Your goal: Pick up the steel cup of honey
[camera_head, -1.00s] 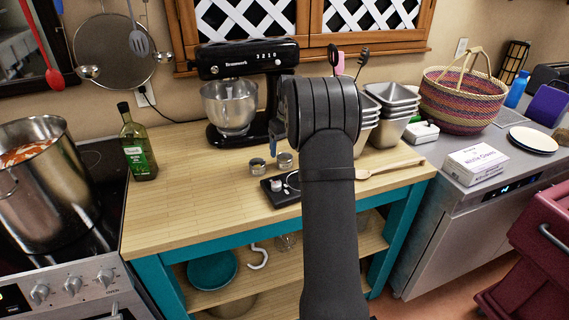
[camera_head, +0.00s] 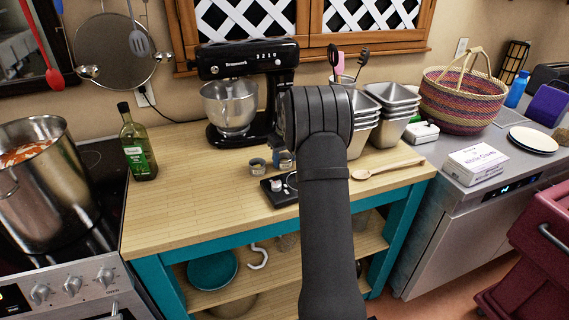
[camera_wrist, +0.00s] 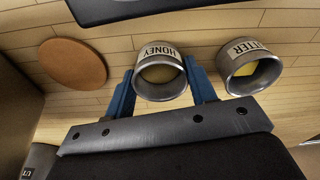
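The steel cup of honey (camera_wrist: 160,88) is a short round metal cup with a pale HONEY label and yellowish contents. In the wrist view it lies between the two blue fingers of my gripper (camera_wrist: 159,66). The fingers are apart, one on each side, close to its wall; I cannot tell whether either touches it. A like cup labelled as butter (camera_wrist: 251,76) stands just right of the right finger. In the head view the butter cup (camera_head: 257,166) stands on the wooden counter, and the honey cup (camera_head: 286,163) is partly hidden by my blue fingers.
A small black scale (camera_head: 276,196) lies in front of the cups. A stand mixer (camera_head: 245,62) is behind them. Steel pans (camera_head: 385,120) and a wooden spoon (camera_head: 390,167) lie to the right. A round cork mat (camera_wrist: 74,65) is left of the honey.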

